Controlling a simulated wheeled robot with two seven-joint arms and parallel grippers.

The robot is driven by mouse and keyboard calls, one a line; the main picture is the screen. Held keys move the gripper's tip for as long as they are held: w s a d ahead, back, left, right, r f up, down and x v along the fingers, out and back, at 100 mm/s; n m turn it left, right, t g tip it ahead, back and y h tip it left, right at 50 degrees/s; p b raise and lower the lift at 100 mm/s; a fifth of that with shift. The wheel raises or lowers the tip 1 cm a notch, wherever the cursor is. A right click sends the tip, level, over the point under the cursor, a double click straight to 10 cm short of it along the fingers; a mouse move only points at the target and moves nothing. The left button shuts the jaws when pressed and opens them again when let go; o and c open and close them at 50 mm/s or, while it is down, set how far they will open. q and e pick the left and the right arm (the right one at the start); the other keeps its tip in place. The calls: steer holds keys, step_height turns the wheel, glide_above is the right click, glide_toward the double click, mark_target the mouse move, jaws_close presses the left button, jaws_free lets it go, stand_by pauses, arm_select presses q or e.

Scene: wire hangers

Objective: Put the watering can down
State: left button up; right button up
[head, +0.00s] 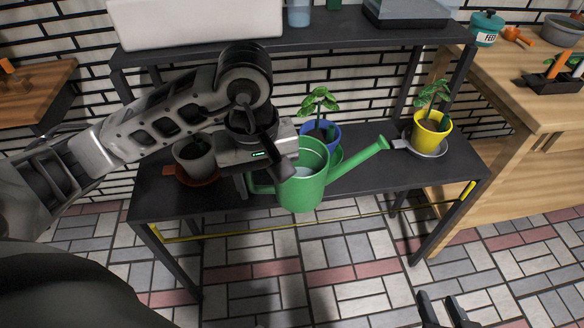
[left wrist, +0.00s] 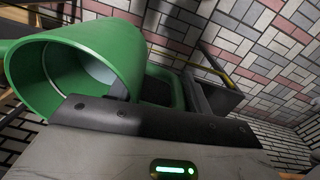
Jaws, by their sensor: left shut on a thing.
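The green watering can (head: 305,192) is upright at the front edge of the dark lower shelf (head: 350,186), its spout pointing right. Its base overlaps the shelf's front edge in the picture; I cannot tell whether it touches. My left gripper (head: 262,176) is shut on the can's handle at its left side. In the left wrist view the can's open top (left wrist: 75,70) and the dark gripper fingers (left wrist: 165,122) are close together. My right gripper (head: 446,311) is at the bottom edge, low over the floor, its two fingers apart and empty.
On the shelf, a grey pot (head: 192,155) stands left, a blue pot (head: 325,134) behind the can, and a yellow pot (head: 431,130) on a silver saucer right. An upper shelf (head: 330,42) is above. A wooden bench (head: 530,100) is at right. Some shelf between can and yellow pot is bare.

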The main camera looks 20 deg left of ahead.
arm_select(q)
steer(key=w+a+f, duration=0.2)
steer(key=w+f, duration=0.1)
steer(key=w+a+f, duration=0.2)
steer(key=w+a, duration=0.1)
steer(key=w+a+f+b, duration=0.1)
steer(key=w+a+f, duration=0.2)
steer(key=shift+w+a+f, duration=0.15)
steer(key=shift+w+f, duration=0.1)
steer(key=shift+f, duration=0.1)
steer(key=shift+w+a+f, duration=0.1)
steer(key=shift+f, duration=0.15)
steer(key=shift+w+a+f, duration=0.1)
steer(key=shift+f, duration=1.5)
steer(key=shift+f+b, duration=0.2)
steer(key=shift+b, duration=0.1)
steer(key=o, duration=1.3)
